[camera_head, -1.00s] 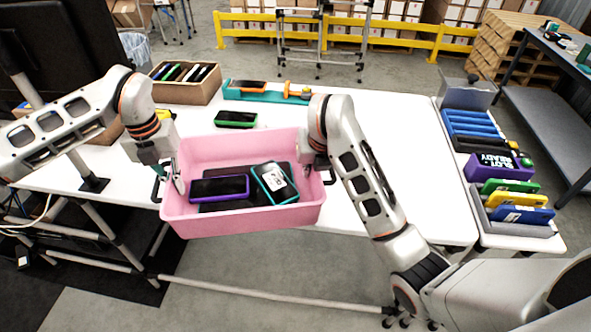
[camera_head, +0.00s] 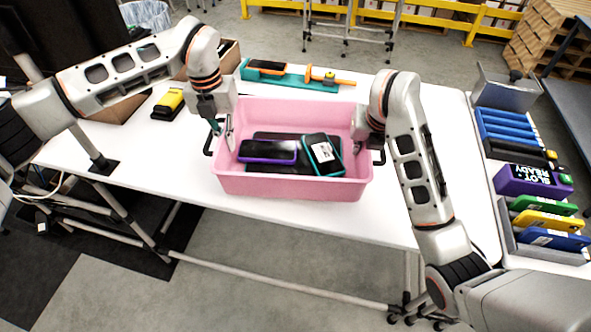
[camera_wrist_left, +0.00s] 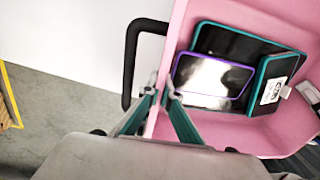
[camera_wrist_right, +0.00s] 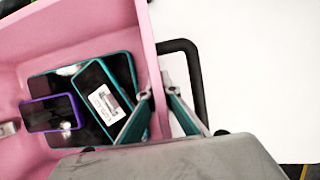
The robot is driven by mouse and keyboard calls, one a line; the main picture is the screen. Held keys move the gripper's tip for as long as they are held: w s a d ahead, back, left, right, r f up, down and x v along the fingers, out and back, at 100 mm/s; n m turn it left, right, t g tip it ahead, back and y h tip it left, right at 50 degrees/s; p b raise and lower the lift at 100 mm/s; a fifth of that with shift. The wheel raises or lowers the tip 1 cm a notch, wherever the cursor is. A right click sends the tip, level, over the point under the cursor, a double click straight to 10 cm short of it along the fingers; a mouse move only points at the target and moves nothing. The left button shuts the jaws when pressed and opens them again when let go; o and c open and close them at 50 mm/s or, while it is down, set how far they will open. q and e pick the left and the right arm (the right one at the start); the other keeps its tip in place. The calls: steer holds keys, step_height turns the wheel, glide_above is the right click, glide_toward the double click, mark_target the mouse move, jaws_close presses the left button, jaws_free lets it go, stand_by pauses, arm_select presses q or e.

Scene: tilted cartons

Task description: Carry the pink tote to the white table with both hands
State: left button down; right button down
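The pink tote (camera_head: 290,187) is upright and over the front part of the white table (camera_head: 165,165). I cannot tell whether it touches the tabletop. Inside lie a purple-edged device (camera_head: 267,152), a teal-edged device with a white label (camera_head: 322,155), and a dark larger one partly under them. My left gripper (camera_head: 224,131) is shut on the tote's left wall, beside its black handle (camera_wrist_left: 131,60). My right gripper (camera_head: 361,140) is shut on the right wall, beside the other black handle (camera_wrist_right: 190,75). The wrist views show each wall between the fingertips.
A teal tray with orange tools (camera_head: 300,77) lies behind the tote. A yellow-and-black item (camera_head: 168,104) and a carton stand at the back left. A rack of coloured devices (camera_head: 540,222) stands on the right. White tabletop is bare left and right of the tote.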

mark_target(230, 154)
arm_select(q)
steer(key=shift+r, duration=0.1)
arm_select(e)
steer(key=shift+r, duration=0.1)
